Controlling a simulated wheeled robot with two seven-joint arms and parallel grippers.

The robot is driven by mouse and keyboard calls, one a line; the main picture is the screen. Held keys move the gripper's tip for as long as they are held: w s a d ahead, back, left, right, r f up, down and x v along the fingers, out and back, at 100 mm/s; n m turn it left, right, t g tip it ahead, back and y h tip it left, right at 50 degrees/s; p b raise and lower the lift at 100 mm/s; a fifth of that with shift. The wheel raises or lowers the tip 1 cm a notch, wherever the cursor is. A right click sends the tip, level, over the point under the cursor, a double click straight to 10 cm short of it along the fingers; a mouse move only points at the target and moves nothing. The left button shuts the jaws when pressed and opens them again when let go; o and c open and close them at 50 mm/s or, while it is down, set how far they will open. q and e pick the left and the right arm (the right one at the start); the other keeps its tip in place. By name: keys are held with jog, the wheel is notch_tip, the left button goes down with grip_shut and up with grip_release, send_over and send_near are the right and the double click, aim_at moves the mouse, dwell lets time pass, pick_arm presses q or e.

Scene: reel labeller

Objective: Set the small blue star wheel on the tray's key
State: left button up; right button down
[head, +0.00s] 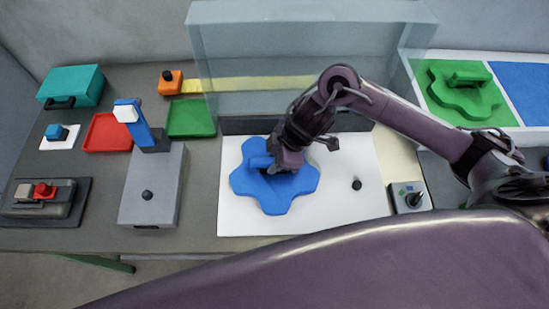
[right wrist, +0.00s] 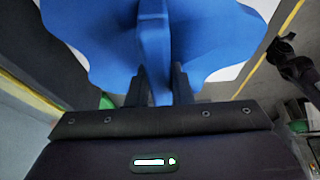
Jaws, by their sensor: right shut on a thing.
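The blue star wheel (head: 272,193) is over the left part of the white tray (head: 340,215) in the head view. My right gripper (head: 284,165) is shut on the wheel's raised grip bar. In the right wrist view the two fingers (right wrist: 159,88) clasp the bar of the blue wheel (right wrist: 90,25). I cannot tell whether the wheel touches the tray. A small black knob (head: 357,185), perhaps the key, stands on the tray right of the wheel, apart from it. My left gripper is not in view.
A clear panel (head: 300,50) stands behind the tray. A green star wheel (head: 465,90) lies in a green and blue bin at the right. A joystick box (head: 411,198) stands right of the tray. A grey stand with a blue arm (head: 150,185) is at the left.

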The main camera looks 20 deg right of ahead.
jog(key=c, duration=1.3)
grip_release()
jog(key=shift+r, duration=0.3)
jog(key=p+v, duration=0.1)
jog(key=v, duration=1.1)
jog(key=shift+d+f, duration=0.1)
jog(key=shift+s, duration=0.1)
